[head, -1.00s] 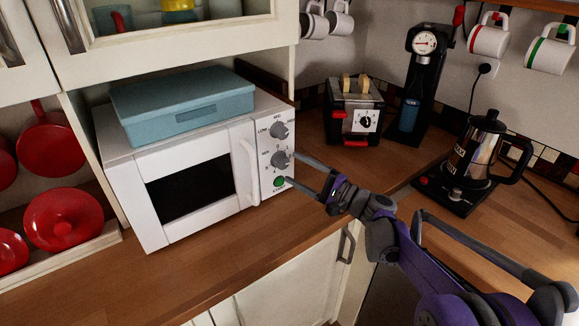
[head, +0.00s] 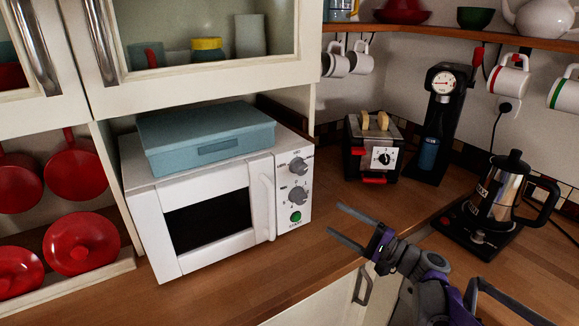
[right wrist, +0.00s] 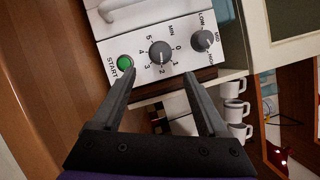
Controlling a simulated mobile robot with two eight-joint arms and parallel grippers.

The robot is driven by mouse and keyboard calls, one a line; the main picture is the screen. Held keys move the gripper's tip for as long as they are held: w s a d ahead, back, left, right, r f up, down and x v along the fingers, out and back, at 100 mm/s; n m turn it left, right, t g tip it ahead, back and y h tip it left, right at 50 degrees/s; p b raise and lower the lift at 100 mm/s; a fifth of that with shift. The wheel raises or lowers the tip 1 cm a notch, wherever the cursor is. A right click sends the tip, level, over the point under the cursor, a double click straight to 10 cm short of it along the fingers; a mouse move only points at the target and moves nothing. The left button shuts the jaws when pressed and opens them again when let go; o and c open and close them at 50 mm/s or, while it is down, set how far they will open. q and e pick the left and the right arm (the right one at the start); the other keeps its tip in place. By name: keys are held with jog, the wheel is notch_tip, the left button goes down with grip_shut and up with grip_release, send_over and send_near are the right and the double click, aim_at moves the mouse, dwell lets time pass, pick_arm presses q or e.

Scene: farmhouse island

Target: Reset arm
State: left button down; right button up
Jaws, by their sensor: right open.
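My right gripper (head: 343,226) is open and empty, held over the front edge of the wooden counter, to the right of the white microwave (head: 160,222). In the right wrist view its two fingers (right wrist: 157,88) are spread apart. Between and beyond them shows the microwave's control panel (right wrist: 143,62), with two grey knobs and a green start button (right wrist: 125,62). The fingers look apart from the panel in the head view. The microwave door is shut. My left gripper is in neither view.
A blue box (head: 205,138) lies on top of the microwave. A toaster (head: 372,148), a black coffee machine (head: 438,125) and a kettle (head: 503,195) stand along the back right of the counter. Red pots hang at the left. Bare counter (head: 330,190) lies between microwave and toaster.

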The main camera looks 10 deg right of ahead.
jog(key=s+a+n+g, duration=0.1)
jog(key=a, duration=0.1)
jog(key=s+a+f+n+g+p, duration=0.1)
jog(key=s+a, duration=0.1)
jog(key=a, duration=0.1)
jog(key=s+a+f+g+h, duration=0.1)
jog(key=a, duration=0.1)
jog(key=shift+s+a+f+n+g+p, duration=0.1)
jog(key=shift+s+a+n+g+p, duration=0.15)
jog(key=shift+a+n+g+p, duration=0.15)
jog(key=s+a+f+n+g+h+p, duration=0.2)
jog(key=s+a+f+n+g+h, duration=0.1)
jog(key=s, duration=0.5)
jog(key=s+a+f+n+g+h+p, duration=0.2)
jog(key=s+f+n+h, duration=0.15)
jog(key=s, duration=0.35)
jog(key=s+d+f+n+h+p, duration=0.2)
jog(key=s+d+n+h, duration=0.2)
jog(key=s, duration=0.4)
jog(key=shift+s+d+f+g+h, duration=0.25)
jog(key=shift+d+g+h, duration=0.05)
jog(key=shift+d+h, duration=0.4)
